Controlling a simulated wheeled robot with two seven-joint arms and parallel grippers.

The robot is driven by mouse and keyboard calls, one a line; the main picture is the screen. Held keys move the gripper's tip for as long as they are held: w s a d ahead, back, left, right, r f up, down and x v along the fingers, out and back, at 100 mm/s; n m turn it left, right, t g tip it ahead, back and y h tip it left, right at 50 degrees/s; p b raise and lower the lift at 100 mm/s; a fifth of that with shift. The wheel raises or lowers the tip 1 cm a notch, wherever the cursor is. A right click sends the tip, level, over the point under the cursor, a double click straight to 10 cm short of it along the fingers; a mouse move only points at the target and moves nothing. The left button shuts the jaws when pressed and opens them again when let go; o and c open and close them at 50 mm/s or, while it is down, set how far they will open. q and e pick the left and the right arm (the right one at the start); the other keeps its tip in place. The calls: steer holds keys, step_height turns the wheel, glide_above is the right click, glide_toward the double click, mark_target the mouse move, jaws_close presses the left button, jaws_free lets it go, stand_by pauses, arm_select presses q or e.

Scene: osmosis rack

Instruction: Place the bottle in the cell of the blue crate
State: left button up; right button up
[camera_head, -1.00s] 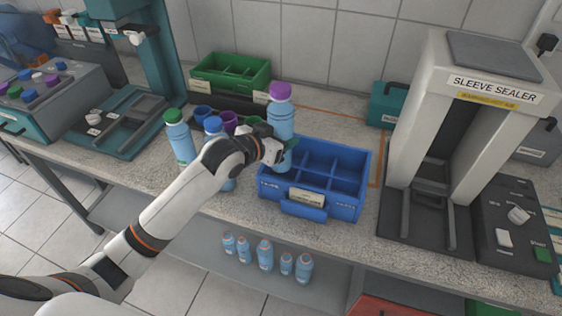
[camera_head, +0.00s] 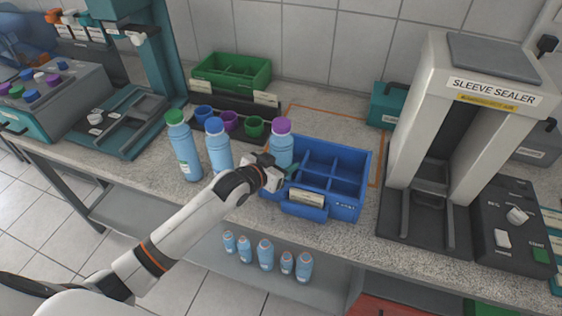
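The blue bottle with the purple cap (camera_head: 281,144) stands upright at the left end of the blue crate (camera_head: 345,206). Its lower part is hidden by my gripper and the crate, so I cannot tell whether its base touches the cell floor. My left gripper (camera_head: 284,172) is around the bottle's lower visible part from the front and appears shut on it. The fingers are only partly visible. The crate's middle and right cells look empty. My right gripper is not in view.
A green-capped bottle (camera_head: 183,150) and a blue-capped bottle (camera_head: 218,149) stand left of the crate. Coloured cups (camera_head: 229,121) and a green crate (camera_head: 232,73) are behind. The sleeve sealer (camera_head: 497,85) stands to the right. Several small bottles (camera_head: 265,254) are on the lower shelf.

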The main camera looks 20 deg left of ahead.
arm_select(q)
steer(key=o, duration=1.1)
steer(key=b+v, duration=0.1)
steer(key=v, duration=1.1)
steer(key=shift+r, duration=0.1)
